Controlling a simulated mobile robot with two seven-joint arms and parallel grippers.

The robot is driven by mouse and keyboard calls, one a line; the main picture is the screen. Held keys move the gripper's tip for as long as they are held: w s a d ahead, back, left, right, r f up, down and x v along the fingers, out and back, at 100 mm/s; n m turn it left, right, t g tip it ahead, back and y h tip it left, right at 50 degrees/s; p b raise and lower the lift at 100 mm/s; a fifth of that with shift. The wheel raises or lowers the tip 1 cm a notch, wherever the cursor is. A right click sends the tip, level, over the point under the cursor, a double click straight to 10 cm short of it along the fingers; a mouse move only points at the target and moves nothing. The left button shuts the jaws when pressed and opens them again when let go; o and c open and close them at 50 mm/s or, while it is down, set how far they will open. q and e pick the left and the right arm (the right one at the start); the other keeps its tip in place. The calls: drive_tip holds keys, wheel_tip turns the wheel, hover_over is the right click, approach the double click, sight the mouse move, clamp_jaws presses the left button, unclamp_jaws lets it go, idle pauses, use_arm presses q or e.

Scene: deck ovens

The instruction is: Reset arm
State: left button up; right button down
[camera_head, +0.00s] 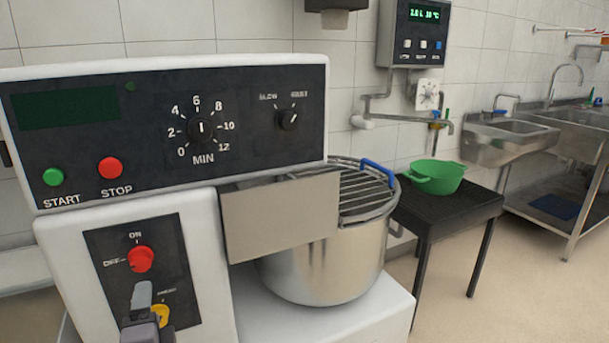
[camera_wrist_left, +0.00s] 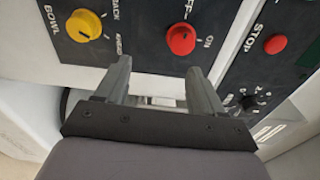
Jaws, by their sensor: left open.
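My left gripper (camera_head: 142,296) comes in at the bottom of the head view, in front of the lower switch panel (camera_head: 107,248) of a white mixer. In the left wrist view the two fingers of the left gripper (camera_wrist_left: 160,82) are apart, with nothing between them. Beyond the fingers are a red OFF/ON knob (camera_wrist_left: 181,40) and a yellow BOWL knob (camera_wrist_left: 84,26). In the head view the red knob (camera_head: 140,259) is just above the gripper, and the yellow knob (camera_head: 159,315) is partly hidden by it. My right gripper is out of view.
The upper panel has a green START button (camera_head: 53,177), a red STOP button (camera_head: 110,168) and dials. A steel bowl (camera_head: 325,265) with a wire guard stands right of it. A green pot (camera_head: 436,177) sits on a black table (camera_head: 459,209). Sinks (camera_head: 508,140) are farther right.

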use_arm(q)
drive_tip(key=s+d+f+n+g+h+p, duration=0.2)
drive_tip(key=s+d+f+n+h+p, duration=0.2)
drive_tip(key=s, duration=0.5)
drive_tip(key=s+d+f+n+g+h+p, duration=0.3)
drive_tip(key=s+d+f+n+h+p, duration=0.2)
drive_tip(key=s+f, duration=0.4)
drive_tip(key=shift+s+d+n+h, duration=0.6)
drive_tip(key=shift+s+d+n, duration=0.05)
drive_tip(key=shift+d+n, duration=0.25)
